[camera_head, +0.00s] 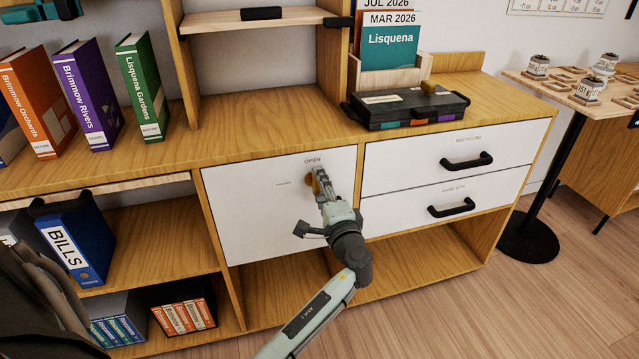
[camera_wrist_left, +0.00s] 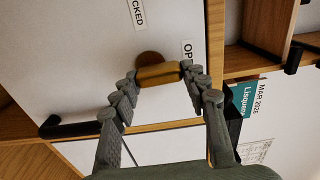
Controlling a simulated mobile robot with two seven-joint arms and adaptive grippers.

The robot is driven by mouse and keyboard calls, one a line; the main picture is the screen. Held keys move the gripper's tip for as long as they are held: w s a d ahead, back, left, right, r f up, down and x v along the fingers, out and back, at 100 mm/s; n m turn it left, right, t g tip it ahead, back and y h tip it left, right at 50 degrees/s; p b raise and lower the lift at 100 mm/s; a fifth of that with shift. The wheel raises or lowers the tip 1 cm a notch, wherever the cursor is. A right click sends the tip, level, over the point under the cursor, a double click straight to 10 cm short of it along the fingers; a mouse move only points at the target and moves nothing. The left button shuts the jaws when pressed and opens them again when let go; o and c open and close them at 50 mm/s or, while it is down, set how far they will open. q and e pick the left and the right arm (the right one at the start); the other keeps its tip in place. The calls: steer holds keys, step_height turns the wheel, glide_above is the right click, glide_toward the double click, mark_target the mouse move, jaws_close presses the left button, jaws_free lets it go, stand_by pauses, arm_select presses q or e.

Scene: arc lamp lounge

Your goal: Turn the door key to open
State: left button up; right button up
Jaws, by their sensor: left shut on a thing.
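The white cabinet door (camera_head: 265,215) is shut in its wooden frame. A brass key (camera_head: 311,182) sits in its upper right part, under a small OPEN label (camera_head: 313,160); a second small label is to the left. My left gripper (camera_head: 318,178) is at the key. In the left wrist view the key's brass bow (camera_wrist_left: 159,74) lies between the two fingertips, which are shut on its ends, with a round brass plate (camera_wrist_left: 149,58) behind it. There the bow's long side runs roughly along the door's upright direction. The gripper partly hides the key in the head view.
Two white drawers with black handles (camera_head: 467,161) are right of the door. Books (camera_head: 145,87) stand at the left. The wooden floor (camera_head: 430,315) in front is clear.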

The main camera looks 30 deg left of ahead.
arm_select(q)
steer(key=shift+m, duration=0.3)
steer(key=o, duration=1.2)
steer(key=shift+c, duration=0.2)
steer(key=shift+d, duration=0.1)
steer(key=v, duration=0.7)
steer(key=shift+s+d, duration=0.1)
steer(key=shift+s, duration=0.05)
